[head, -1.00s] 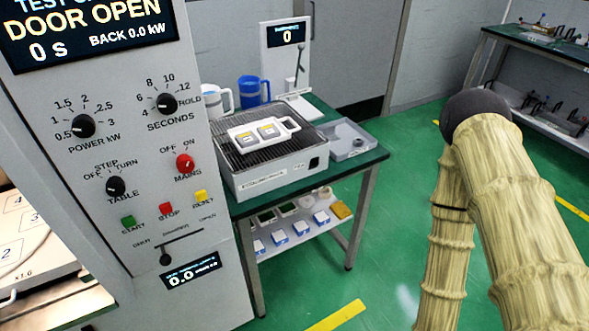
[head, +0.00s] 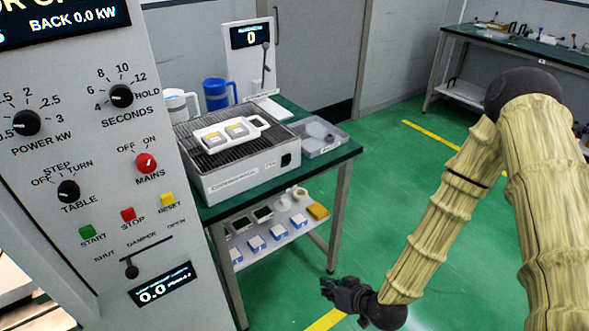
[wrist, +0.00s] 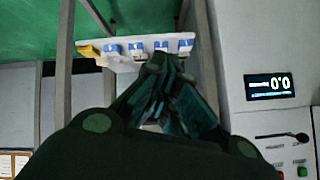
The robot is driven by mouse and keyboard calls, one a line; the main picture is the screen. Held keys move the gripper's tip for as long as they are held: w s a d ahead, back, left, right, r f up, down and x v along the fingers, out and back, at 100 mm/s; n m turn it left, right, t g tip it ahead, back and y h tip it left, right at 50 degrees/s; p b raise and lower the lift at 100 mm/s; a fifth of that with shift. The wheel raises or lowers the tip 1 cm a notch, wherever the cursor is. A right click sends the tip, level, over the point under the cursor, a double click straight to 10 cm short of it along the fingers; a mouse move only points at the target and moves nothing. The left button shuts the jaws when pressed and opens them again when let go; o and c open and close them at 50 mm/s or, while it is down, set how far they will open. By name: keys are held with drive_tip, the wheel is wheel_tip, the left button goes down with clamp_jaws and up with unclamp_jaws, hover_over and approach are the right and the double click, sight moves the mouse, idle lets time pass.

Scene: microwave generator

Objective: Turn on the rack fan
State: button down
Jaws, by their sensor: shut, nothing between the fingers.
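The rack fan is a white box (head: 238,182) with a dark slatted top, standing on the green-topped table. A black switch (head: 286,160) sits at the right end of its front face, beside small lettering. I cannot tell the switch's position. The switch does not show there.
The control panel (head: 150,215) with knobs and buttons stands close on the left. The lower shelf (head: 275,232) holds several small boxes. A grey tray (head: 322,138) lies right of the rack box. Green floor to the right is free up to the far bench (head: 510,42).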

drive_tip(key=w+r+n+t+y+b, duration=0.2)
drive_tip(key=w+r+t, duration=0.2)
drive_tip(key=w+r, duration=0.4)
drive_tip(key=w+a+r+n+t+y+b, duration=0.1)
drive_tip(key=w+r+t+y+b, duration=0.1)
drive_tip(key=w+r, duration=0.6)
wheel_tip(320, 180, up, 6)
drive_tip(key=t+y, duration=0.1)
drive_tip(key=t, duration=0.1)
drive_tip(key=shift+a+n+t+y, duration=0.25)
drive_tip(key=shift+n+t+y, duration=0.05)
drive_tip(key=shift+n, duration=0.1)
drive_tip(key=shift+w+r, duration=0.1)
drive_tip(key=p, duration=0.2)
approach(286, 161)
drive_tip(key=w+a+r, duration=0.2)
drive_tip(key=w+r, duration=0.1)
drive_tip(key=w+a+r, duration=0.1)
drive_tip(key=w+r, duration=0.1)
drive_tip(key=shift+w+a, duration=0.1)
drive_tip(key=shift+w, duration=0.1)
